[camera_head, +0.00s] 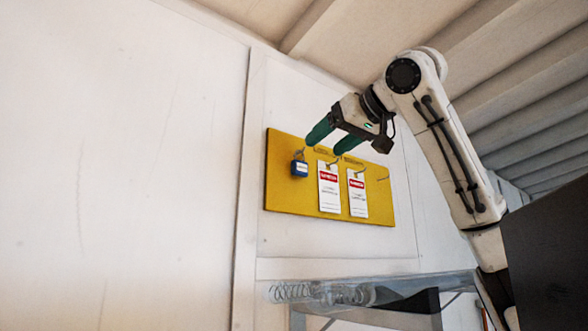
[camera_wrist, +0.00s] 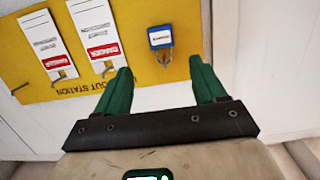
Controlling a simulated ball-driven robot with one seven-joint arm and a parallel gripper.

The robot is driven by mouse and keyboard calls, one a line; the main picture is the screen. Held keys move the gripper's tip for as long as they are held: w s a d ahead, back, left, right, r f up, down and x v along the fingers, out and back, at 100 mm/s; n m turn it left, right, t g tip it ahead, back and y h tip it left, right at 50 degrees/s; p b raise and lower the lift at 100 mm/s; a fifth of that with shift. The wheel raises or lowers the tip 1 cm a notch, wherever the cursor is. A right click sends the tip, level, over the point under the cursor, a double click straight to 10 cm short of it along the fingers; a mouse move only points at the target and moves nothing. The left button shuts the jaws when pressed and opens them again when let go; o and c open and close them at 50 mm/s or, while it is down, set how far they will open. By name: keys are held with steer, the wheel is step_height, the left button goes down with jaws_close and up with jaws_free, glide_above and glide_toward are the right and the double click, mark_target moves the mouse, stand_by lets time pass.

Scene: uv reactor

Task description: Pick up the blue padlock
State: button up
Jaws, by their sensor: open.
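The blue padlock (camera_head: 299,168) hangs by its shackle from a hook at the left end of a yellow board on the wall. In the wrist view the blue padlock (camera_wrist: 160,38) is upside down, beyond the fingertips and a little above the gap between them. My gripper (camera_head: 331,141) is in front of the board's upper part, to the upper right of the padlock in the head view. Its two green fingers (camera_wrist: 162,72) are apart with nothing between them. The padlock is not touched by the fingers in the wrist view.
The yellow board (camera_head: 282,195) also holds two white tags, the nearer one (camera_head: 329,190) and the other (camera_head: 357,196), right of the padlock. An empty hook shows at the board's right. Below is a clear shelf-like piece (camera_head: 400,287) with coiled wire (camera_head: 290,292). Bare wall lies left.

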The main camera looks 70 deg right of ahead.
mark_target(302, 163)
steer(key=p+x, duration=0.1)
steer(key=x, duration=0.3)
steer(key=shift+w, duration=0.2)
steer(key=shift+f+p+x, duration=0.15)
steer(key=shift+p+x, duration=0.35)
steer(key=shift+x, duration=0.6)
steer(key=shift+f+p+x, duration=0.15)
steer(key=shift+p+x, duration=0.35)
steer(key=shift+x, duration=0.6)
steer(key=shift+a, duration=0.15)
steer(key=c, duration=1.2)
